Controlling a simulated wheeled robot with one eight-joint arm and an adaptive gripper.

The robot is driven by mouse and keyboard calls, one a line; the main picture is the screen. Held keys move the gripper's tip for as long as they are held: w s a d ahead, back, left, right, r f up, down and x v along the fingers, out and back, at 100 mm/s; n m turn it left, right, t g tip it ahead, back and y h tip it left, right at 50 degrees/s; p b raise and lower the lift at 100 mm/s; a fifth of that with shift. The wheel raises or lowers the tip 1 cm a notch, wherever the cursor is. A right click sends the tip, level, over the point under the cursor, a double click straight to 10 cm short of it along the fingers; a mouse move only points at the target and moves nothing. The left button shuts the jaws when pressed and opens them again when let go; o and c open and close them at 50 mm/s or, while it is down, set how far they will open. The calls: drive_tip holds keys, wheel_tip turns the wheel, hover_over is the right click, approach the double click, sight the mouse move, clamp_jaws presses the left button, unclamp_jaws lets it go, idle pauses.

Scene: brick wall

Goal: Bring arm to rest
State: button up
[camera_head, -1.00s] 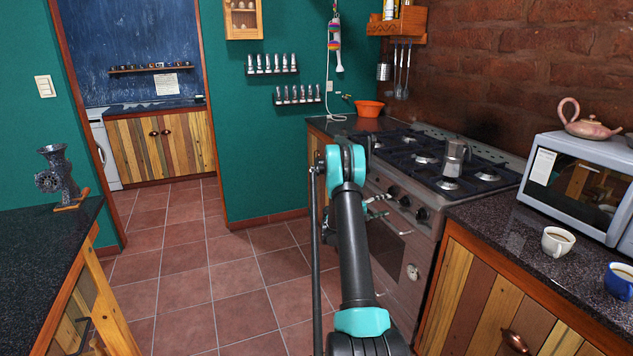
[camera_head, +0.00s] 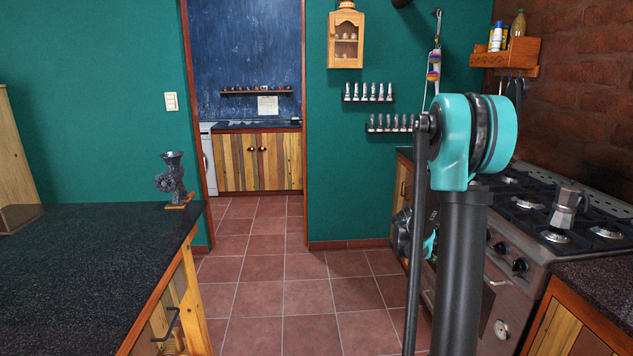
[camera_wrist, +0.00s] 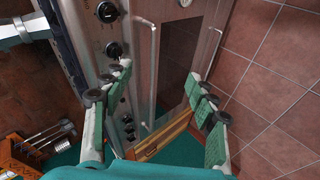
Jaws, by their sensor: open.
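My arm rises on the right of the head view, with its turquoise elbow joint high in front of the stove. My gripper (camera_wrist: 156,75) is open and empty in the wrist view, its two green-padded fingers spread wide. Between and beyond the fingers is the stove front (camera_wrist: 178,75), with its oven door, handle and knobs. In the head view only bits of the gripper end show behind my arm, and the rest is hidden. I cannot tell the exact gap between the fingers and the stove.
The stove (camera_head: 505,275) carries a moka pot (camera_head: 566,208). A dark counter (camera_head: 85,270) on the left holds a meat grinder (camera_head: 172,180). The tiled floor (camera_head: 268,270) between them is clear towards the doorway. A wooden shelf (camera_head: 505,52) hangs at upper right.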

drive_tip(key=s+a+f+y, duration=0.2)
drive_tip(key=s+a+y, duration=0.2)
drive_tip(key=s+a, duration=0.8)
drive_tip(key=s+a+f+t+y, duration=0.1)
drive_tip(key=s+a+y, duration=0.4)
drive_tip(key=s+a, duration=0.7)
drive_tip(key=s+f, duration=0.1)
drive_tip(key=s, duration=0.2)
drive_tip(key=shift+a+f, duration=0.3)
drive_tip(key=shift+f, duration=0.05)
